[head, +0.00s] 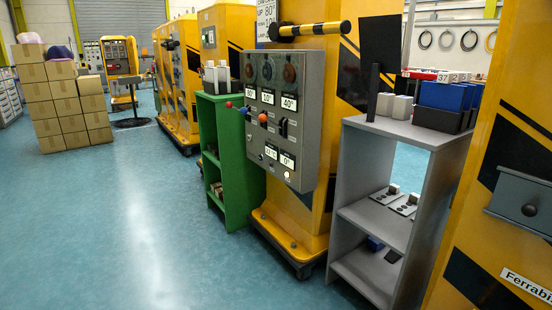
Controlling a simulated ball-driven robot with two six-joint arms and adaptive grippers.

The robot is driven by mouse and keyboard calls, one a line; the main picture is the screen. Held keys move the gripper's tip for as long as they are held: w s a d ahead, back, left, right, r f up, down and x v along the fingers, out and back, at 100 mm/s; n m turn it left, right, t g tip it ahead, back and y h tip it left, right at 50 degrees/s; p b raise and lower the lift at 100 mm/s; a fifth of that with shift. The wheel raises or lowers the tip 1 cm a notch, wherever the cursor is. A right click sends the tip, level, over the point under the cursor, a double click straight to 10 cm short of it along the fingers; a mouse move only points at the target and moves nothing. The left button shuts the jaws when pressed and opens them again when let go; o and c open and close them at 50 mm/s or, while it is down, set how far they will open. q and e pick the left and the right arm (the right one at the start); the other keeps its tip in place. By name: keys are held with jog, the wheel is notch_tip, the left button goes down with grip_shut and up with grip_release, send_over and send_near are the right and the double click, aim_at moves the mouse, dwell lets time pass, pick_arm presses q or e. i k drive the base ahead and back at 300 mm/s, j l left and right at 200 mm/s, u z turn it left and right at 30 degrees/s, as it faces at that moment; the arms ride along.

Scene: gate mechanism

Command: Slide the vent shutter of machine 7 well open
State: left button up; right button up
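A yellow machine with black stripes fills the right edge, and its front carries a grey plate (520,203) with a dark round knob (529,210). This may be the vent shutter, but the plate is cut off by the picture's right edge, so I cannot tell how far it is open. A label (526,284) starting "Ferrabi" sits below it. No machine number 7 is readable. Neither of my grippers is in view.
A grey shelf (403,135) with blue bins (440,96) stands left of that machine. Further left are a grey control panel (281,115) on another yellow machine, a green shelf (234,150) and stacked cardboard boxes (66,105). The blue floor (100,220) at left is clear.

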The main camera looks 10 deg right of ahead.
aim_at(526, 202)
jog(key=i+l, duration=0.15)
jog(key=i, duration=0.75)
jog(key=i+z, duration=0.1)
jog(key=z, duration=0.3)
jog(key=i+z, duration=0.1)
jog(key=z, duration=0.35)
jog(key=i+j+z, duration=0.1)
jog(key=z, duration=0.3)
jog(key=i+j+z, duration=0.1)
jog(key=z, duration=1.3)
